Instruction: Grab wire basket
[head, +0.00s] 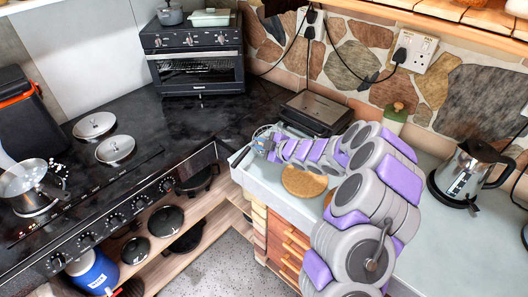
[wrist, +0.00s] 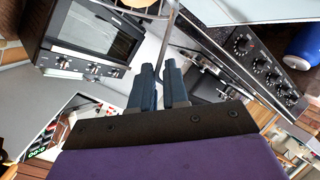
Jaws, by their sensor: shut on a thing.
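My gripper (head: 264,146) is at the end of my arm, over the pale counter's far left corner, beside the dark hob top. The wire basket (head: 267,130) shows there as a small tangle of thin grey wire around the fingertips, partly hidden by my gripper. In the wrist view, the two dark blue fingers of my gripper (wrist: 160,76) are close together on a thin grey wire (wrist: 168,38) that runs up between them. The rest of the basket is hard to make out in that view.
A toaster oven (head: 200,58) stands behind on the dark worktop. A flat dark grill (head: 315,112) and a round cork mat (head: 303,181) are near my arm. A steel kettle (head: 465,172) stands at right, and a saucepan (head: 32,187) at far left.

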